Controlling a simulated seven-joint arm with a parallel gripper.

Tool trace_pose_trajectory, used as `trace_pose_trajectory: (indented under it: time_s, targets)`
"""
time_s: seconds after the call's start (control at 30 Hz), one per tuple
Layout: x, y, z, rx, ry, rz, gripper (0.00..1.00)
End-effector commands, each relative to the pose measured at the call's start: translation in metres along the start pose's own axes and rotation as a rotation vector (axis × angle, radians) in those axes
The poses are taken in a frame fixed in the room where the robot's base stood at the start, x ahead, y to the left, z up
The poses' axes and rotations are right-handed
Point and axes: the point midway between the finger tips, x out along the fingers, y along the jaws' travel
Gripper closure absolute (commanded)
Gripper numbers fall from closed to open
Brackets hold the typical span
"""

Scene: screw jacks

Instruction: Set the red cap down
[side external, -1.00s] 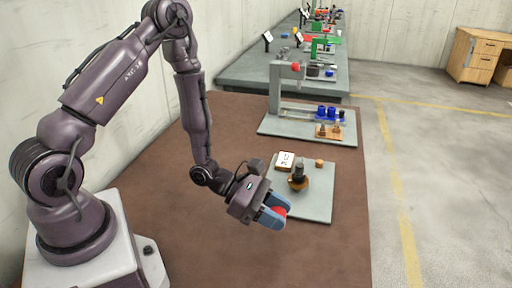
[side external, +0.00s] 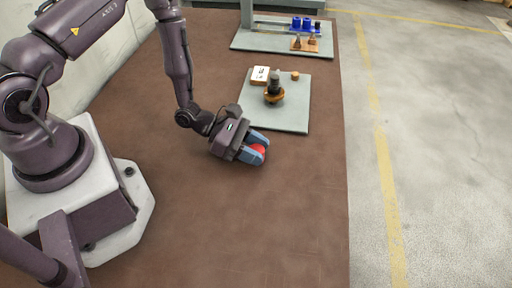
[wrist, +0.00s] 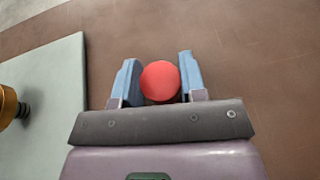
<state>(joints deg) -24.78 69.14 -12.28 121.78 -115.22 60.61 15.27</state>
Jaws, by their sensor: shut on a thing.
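The red cap (side external: 258,149) is round and sits between the blue fingertips of my gripper (side external: 257,147). In the wrist view, the cap (wrist: 160,82) shows as a red disc between the two fingers (wrist: 158,80). My gripper is shut on it. It is over the brown tabletop, just off the near edge of the pale grey board (side external: 290,118). I cannot tell whether the cap touches the tabletop. A screw jack (side external: 273,95) with an orange-brown base and dark upper part stands on the board.
A white card block (side external: 260,75) and a small tan cylinder (side external: 295,76) are on the board. Farther back, another grey board (side external: 270,45) holds blue parts (side external: 302,23) and a brown block (side external: 304,43). The brown tabletop (side external: 270,220) in front is clear.

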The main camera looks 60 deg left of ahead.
Motion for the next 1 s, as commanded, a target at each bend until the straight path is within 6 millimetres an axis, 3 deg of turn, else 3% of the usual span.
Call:
trace_pose_trajectory:
  time_s: [0.13, 0.17, 0.27, 0.63, 0.77, 1.0]
  targets:
    - [0.001, 0.000, -0.003, -0.001, 0.000, 0.000, 0.84]
    - [0.001, 0.000, -0.003, -0.001, 0.000, 0.000, 0.57]
    - [0.001, 0.000, -0.003, -0.001, 0.000, 0.000, 0.36]
    - [-0.004, 0.001, 0.000, 0.000, 0.001, 0.002, 0.36]
    - [-0.024, 0.001, 0.000, 0.000, 0.001, 0.004, 0.36]
    - [-0.077, 0.002, 0.000, -0.001, 0.002, 0.006, 0.36]
